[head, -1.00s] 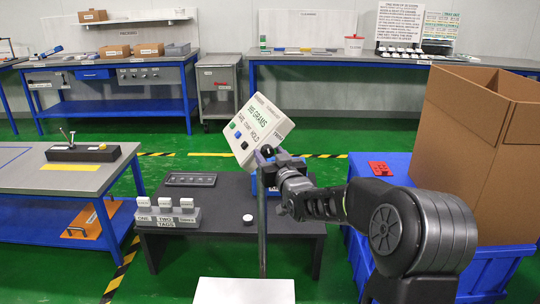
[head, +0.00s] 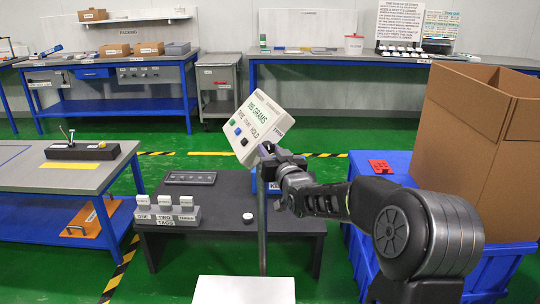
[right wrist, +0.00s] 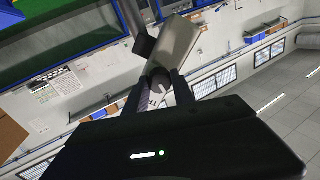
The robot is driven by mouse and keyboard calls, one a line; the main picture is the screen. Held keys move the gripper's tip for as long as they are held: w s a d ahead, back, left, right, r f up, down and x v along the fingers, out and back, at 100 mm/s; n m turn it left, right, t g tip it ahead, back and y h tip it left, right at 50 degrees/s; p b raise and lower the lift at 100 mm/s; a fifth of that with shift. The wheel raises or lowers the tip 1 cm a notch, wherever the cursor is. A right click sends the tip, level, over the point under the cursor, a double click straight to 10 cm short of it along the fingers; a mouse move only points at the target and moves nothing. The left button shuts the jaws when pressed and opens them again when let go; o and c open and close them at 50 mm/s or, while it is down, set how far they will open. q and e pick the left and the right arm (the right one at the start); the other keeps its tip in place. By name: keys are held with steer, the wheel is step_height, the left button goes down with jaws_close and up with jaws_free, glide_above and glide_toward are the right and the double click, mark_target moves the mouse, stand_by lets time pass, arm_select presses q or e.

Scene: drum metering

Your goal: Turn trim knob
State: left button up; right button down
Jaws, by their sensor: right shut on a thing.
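The white indicator box (head: 258,128) sits tilted on top of a thin grey post (head: 262,235) in the head view. Its face has a green display reading in grams, and small buttons including a blue one and a green one. My right gripper (head: 270,158) is at the lower right edge of the box. In the right wrist view my two fingers (right wrist: 160,90) are shut on the small round trim knob (right wrist: 159,78), on the side of the box (right wrist: 178,48). The knob is mostly hidden by the gripper in the head view. My left gripper is not in view.
A low dark table (head: 230,210) stands behind the post, with a tag rack (head: 167,216) and a small white-topped puck (head: 247,217). A pale surface (head: 245,290) is in front.

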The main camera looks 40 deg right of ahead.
steer(key=shift+f+m+b, duration=0.25)
steer(key=shift+m+b, duration=0.55)
steer(key=shift+b, duration=0.1)
steer(key=shift+r, duration=0.1)
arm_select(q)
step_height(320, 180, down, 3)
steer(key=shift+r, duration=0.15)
arm_select(e)
steer(key=shift+r, duration=0.1)
steer(key=c, duration=1.1)
jaws_free()
steer(key=shift+o, duration=0.2)
steer(key=shift+s, duration=0.15)
steer(key=v, duration=0.7)
steer(key=shift+s+a, duration=0.2)
steer(key=shift+s, duration=0.05)
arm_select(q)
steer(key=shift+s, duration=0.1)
